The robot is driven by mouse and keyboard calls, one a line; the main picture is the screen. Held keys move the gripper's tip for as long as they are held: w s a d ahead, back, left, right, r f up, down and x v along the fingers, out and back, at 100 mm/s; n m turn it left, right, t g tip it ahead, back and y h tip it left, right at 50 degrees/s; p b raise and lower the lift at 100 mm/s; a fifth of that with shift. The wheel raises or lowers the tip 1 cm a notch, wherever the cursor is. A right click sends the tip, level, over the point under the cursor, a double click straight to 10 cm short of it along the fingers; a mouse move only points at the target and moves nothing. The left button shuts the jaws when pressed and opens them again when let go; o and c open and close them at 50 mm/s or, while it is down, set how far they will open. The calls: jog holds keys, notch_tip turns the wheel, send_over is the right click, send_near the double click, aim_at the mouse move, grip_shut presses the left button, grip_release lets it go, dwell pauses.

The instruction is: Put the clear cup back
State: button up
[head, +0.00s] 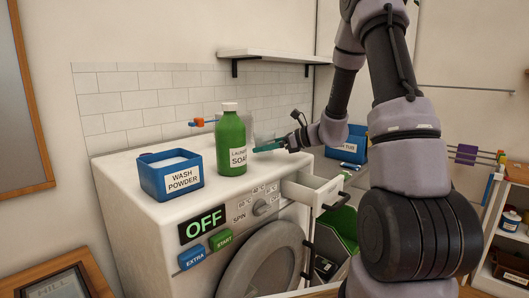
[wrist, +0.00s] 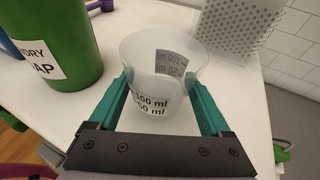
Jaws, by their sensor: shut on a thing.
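The clear cup (wrist: 150,58) has 100 ml and 50 ml marks and sits upright between the teal fingers of my gripper (wrist: 160,88) in the wrist view. The fingers are shut on its sides. Whether its base touches the white machine top, I cannot tell. In the head view my gripper (head: 268,147) is over the back right of the machine top, just right of the green soap bottle (head: 231,145). The cup is not clear to make out there. The soap bottle also shows left of the cup in the wrist view (wrist: 60,45).
The blue wash powder box (head: 171,180) stands at the left of the washing machine top (head: 125,170). A drawer (head: 312,190) is pulled out at the machine's front right. A perforated white box (wrist: 232,22) stands behind the cup. A wall shelf (head: 275,56) hangs above.

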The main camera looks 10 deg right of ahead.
jog(key=shift+f, duration=0.8)
jog(key=shift+f, duration=0.15)
jog(key=o, duration=1.2)
jog(key=shift+o, duration=0.2)
